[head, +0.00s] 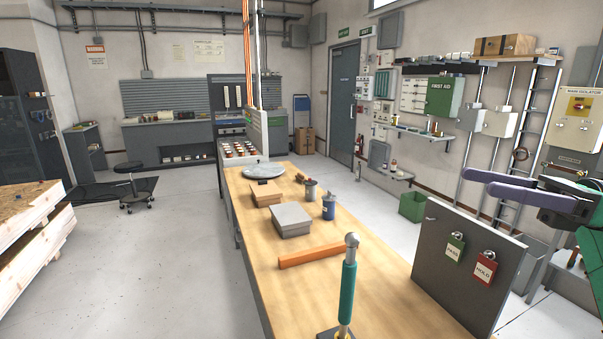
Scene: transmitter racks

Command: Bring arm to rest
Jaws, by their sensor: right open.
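My right gripper (478,181) comes in from the right edge, with its two purple fingers pointing left. The fingers are apart and nothing shows between them. In the picture it lies above the upright dark panel at the bench's right side and in front of the wall equipment. It appears clear of the panel. Part of my right arm is cut off by the right edge. My left gripper is not in view.
The dark panel (440,262) carries green and red tags. The wooden bench (290,295) holds an upright teal-handled lever (347,292), an orange bar (312,255), boxes and cups. A yellow-and-red isolator box (577,120) hangs at right. Open floor (150,270) lies left.

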